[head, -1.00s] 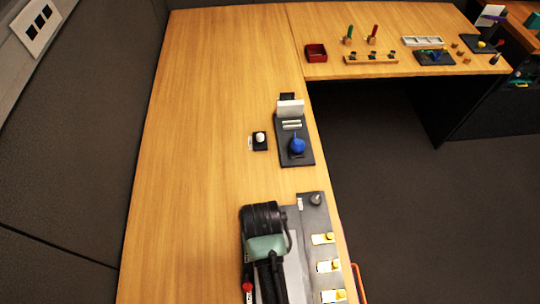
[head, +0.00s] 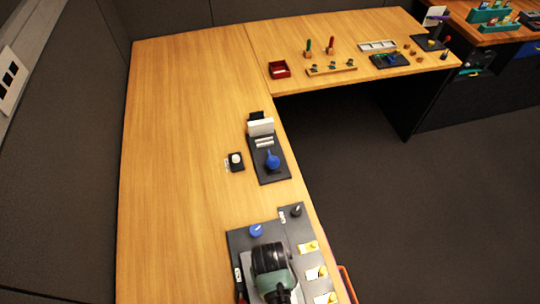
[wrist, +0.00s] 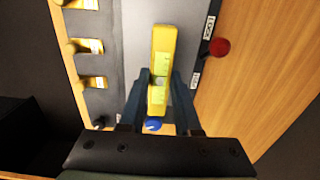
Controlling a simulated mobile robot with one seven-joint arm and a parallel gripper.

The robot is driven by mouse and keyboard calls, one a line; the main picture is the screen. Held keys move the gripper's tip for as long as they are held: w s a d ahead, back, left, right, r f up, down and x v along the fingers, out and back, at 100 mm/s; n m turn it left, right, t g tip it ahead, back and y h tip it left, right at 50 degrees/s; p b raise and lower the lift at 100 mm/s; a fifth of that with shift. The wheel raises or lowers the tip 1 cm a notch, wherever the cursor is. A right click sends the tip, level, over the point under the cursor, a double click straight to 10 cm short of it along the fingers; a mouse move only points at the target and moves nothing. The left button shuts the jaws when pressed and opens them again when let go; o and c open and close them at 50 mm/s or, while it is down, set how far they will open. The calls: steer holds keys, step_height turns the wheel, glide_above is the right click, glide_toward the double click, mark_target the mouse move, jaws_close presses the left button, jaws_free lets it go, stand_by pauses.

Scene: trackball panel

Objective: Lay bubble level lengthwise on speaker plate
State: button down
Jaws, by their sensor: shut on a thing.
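The yellow bubble level (wrist: 162,45) is between the two dark blue fingers of my gripper (wrist: 160,82) in the wrist view. The gripper is shut on it, and the level's long side runs up and down the picture. A pale grey plate (wrist: 137,30), which looks like the speaker plate, lies beneath the level on the dark panel. I cannot tell whether the level touches it. In the head view my arm covers the level and most of the plate.
A blue knob (head: 256,230) stands on the panel (head: 238,240); it also shows in the wrist view (wrist: 152,124). A red ball (wrist: 220,46) sits by the panel's edge. Yellow parts (head: 308,247) line the other side. The desk (head: 180,180) to the left is clear.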

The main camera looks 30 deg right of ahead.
steer(key=shift+f+b, duration=2.1)
steer(key=shift+f, duration=0.55)
steer(key=shift+r+p, duration=0.1)
steer(key=shift+p, duration=0.35)
steer(key=c, duration=0.5)
jaws_free()
step_height(320, 180, up, 13)
steer(key=shift+f+b, duration=0.1)
steer(key=shift+b, duration=0.3)
